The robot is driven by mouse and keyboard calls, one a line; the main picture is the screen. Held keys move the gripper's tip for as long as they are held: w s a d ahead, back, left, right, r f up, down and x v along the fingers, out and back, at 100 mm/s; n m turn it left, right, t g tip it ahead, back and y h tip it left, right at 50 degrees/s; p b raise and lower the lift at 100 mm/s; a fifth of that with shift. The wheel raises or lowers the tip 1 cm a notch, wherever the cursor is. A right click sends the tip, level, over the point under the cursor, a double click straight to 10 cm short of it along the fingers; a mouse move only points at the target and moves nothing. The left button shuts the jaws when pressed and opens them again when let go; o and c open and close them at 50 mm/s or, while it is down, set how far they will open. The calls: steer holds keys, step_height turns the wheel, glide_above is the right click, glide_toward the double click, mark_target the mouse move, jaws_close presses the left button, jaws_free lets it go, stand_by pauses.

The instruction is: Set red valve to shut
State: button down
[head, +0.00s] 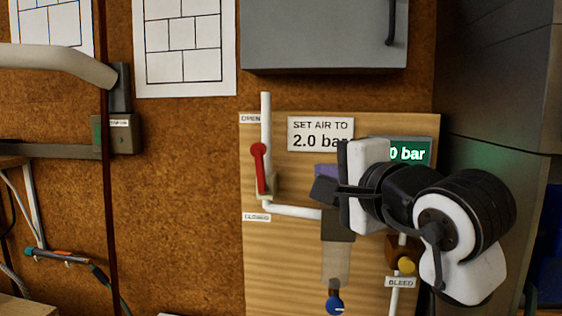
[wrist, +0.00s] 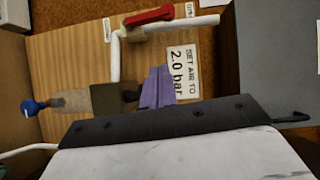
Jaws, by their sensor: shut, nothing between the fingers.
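The red valve (head: 259,168) sits on the white pipe at the left of the wooden panel. Its lever stands upright along the pipe, its free end toward the OPEN label (head: 250,118). The CLOSED label (head: 256,217) is below it. The red lever also shows at the top of the wrist view (wrist: 150,16). My gripper (head: 325,190) is shut and empty, to the right of the red valve and apart from it, in front of the panel's middle. In the wrist view the fingertips cannot be made out.
A purple part (wrist: 158,88) above the dark regulator body (head: 338,226) is close by my gripper. A blue knob (head: 335,303) is below, a yellow knob (head: 405,265) at right. A grey cabinet (head: 325,35) overhangs the panel. Bare corkboard (head: 180,190) lies left.

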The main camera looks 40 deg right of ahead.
steer(key=p, duration=0.4)
glide_toward(260, 171)
steer(key=w+d+r, duration=0.2)
steer(key=d, duration=0.3)
steer(key=w, duration=0.1)
steer(key=w+a+p, duration=0.1)
steer(key=w+f+p, duration=0.1)
steer(key=w, duration=0.1)
steer(key=shift+w+a, duration=0.1)
steer(key=shift+a, duration=0.15)
